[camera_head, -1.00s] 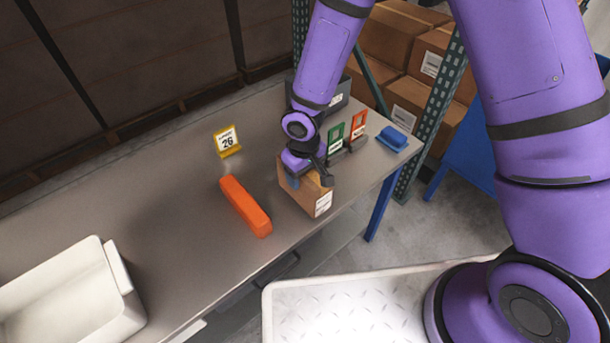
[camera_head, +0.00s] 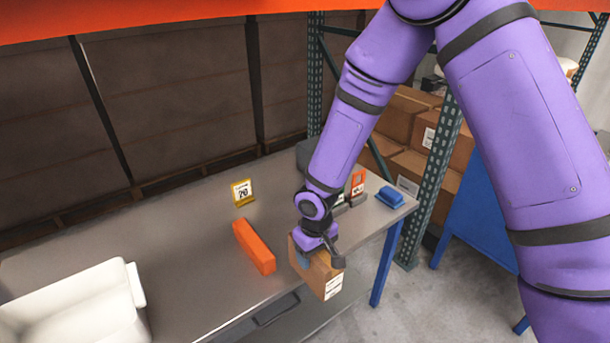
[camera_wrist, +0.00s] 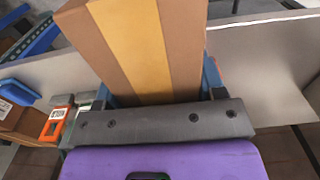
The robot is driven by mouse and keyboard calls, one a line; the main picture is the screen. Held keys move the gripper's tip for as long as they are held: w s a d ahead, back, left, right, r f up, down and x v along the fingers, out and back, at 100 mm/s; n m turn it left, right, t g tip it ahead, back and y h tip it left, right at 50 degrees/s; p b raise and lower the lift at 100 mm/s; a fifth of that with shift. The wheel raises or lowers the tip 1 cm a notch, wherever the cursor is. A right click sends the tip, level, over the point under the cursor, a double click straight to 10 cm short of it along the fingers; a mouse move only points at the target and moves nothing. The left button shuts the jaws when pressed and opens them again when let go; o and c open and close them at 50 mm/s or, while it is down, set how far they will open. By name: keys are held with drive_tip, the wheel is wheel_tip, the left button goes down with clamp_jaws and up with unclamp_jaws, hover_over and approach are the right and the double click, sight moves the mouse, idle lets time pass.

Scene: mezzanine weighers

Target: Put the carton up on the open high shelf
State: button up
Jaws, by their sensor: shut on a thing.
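The carton (camera_head: 318,272) is a small brown box with white labels, at the front edge of the grey bench in the head view. My gripper (camera_head: 317,251) is shut on it from above. In the wrist view the carton (camera_wrist: 140,45), with a yellow tape strip, sits between my gripper's blue fingers (camera_wrist: 165,85). The carton appears lifted off the bench, but the gap below it is hard to judge. An orange beam (camera_head: 300,14) crosses the top of the head view; I cannot tell whether it belongs to the high shelf, and no shelf surface shows.
On the bench (camera_head: 190,235) are an orange block (camera_head: 254,247), a yellow sign (camera_head: 242,192), a white bin (camera_head: 75,310), an orange tag holder (camera_head: 358,182) and a blue item (camera_head: 390,197). A green rack post (camera_head: 433,180) stands right, with boxes behind it.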

drive_tip(key=w+d+m, duration=0.2)
drive_tip(key=w+d, duration=0.2)
drive_tip(key=d, duration=0.4)
drive_tip(key=w+d+m, duration=0.2)
drive_tip(key=w+d, duration=0.2)
drive_tip(key=d, duration=0.5)
drive_tip(key=w+d+m, duration=0.2)
drive_tip(key=w+d, duration=0.2)
drive_tip(key=d, duration=0.4)
drive_tip(key=shift+w+d+f+m, duration=0.25)
drive_tip(key=shift+d+f+m, duration=0.15)
drive_tip(key=shift+f, duration=0.05)
drive_tip(key=shift+a, duration=0.15)
